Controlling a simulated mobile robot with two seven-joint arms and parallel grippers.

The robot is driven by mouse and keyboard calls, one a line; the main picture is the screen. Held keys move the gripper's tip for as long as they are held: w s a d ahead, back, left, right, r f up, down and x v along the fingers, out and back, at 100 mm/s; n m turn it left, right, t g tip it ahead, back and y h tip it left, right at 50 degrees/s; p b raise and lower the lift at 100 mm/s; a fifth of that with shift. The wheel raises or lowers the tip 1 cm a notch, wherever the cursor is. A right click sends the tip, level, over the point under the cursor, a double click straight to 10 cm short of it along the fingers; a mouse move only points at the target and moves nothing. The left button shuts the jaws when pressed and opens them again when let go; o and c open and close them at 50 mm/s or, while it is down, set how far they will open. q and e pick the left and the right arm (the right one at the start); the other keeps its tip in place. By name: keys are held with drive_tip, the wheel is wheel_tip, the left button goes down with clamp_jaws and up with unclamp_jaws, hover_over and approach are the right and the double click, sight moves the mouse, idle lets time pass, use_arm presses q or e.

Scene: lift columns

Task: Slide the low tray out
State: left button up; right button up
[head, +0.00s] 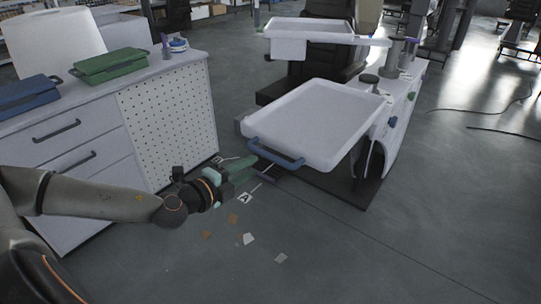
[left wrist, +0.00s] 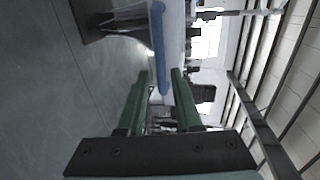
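The low tray (head: 325,118) is a white, shallow, rimmed tray that juts out from the lift column unit in the head view. Its blue bar handle (head: 278,153) is on the near edge. My left gripper (head: 250,165) has green fingers and is just left of the handle, by its left end. In the left wrist view the fingers (left wrist: 161,80) are apart, and the blue handle (left wrist: 158,45) shows lined up with the gap between their tips. I cannot tell whether they touch it. My right gripper is not in view.
A higher white tray (head: 308,27) is above and behind the low tray. A white cabinet (head: 175,115) with a perforated panel stands at left, bearing a green case (head: 110,65) and a blue case (head: 28,92). Floor in front is open, with a few scraps (head: 248,239).

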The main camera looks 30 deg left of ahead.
sight(268, 158)
use_arm(q)
drive_tip(key=p+x, duration=0.1)
drive_tip(key=x, duration=0.8)
drive_tip(key=shift+d+p, duration=0.1)
drive_tip(key=shift+p, duration=0.25)
drive_tip(key=shift+c, duration=0.3)
clamp_jaws()
idle(0.7)
